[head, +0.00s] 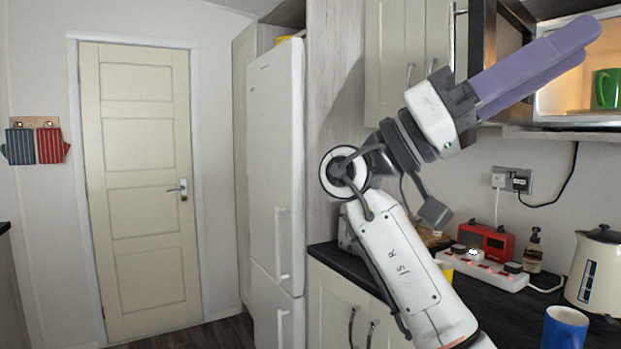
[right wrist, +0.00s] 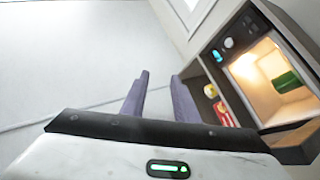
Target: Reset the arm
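My right gripper (head: 584,44) is raised in the upper right of the head view, its long purple fingers pointing up and right in front of the lit, open microwave (head: 573,122). In the right wrist view the two fingers of my right gripper (right wrist: 161,77) stand apart with nothing between them. A green mug (head: 607,88) is inside the microwave, beyond the fingertips; it also shows in the right wrist view (right wrist: 288,82). My right arm is bent at the elbow above the worktop. My left gripper is not in view.
The dark worktop (head: 503,316) holds a blue mug (head: 565,328), a kettle (head: 597,268), a white power strip (head: 483,270), a red device (head: 487,240) and a soap bottle (head: 534,252). Wall cupboards (head: 392,55) are close to the arm. A tall white fridge (head: 275,160) and a door (head: 140,190) stand left.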

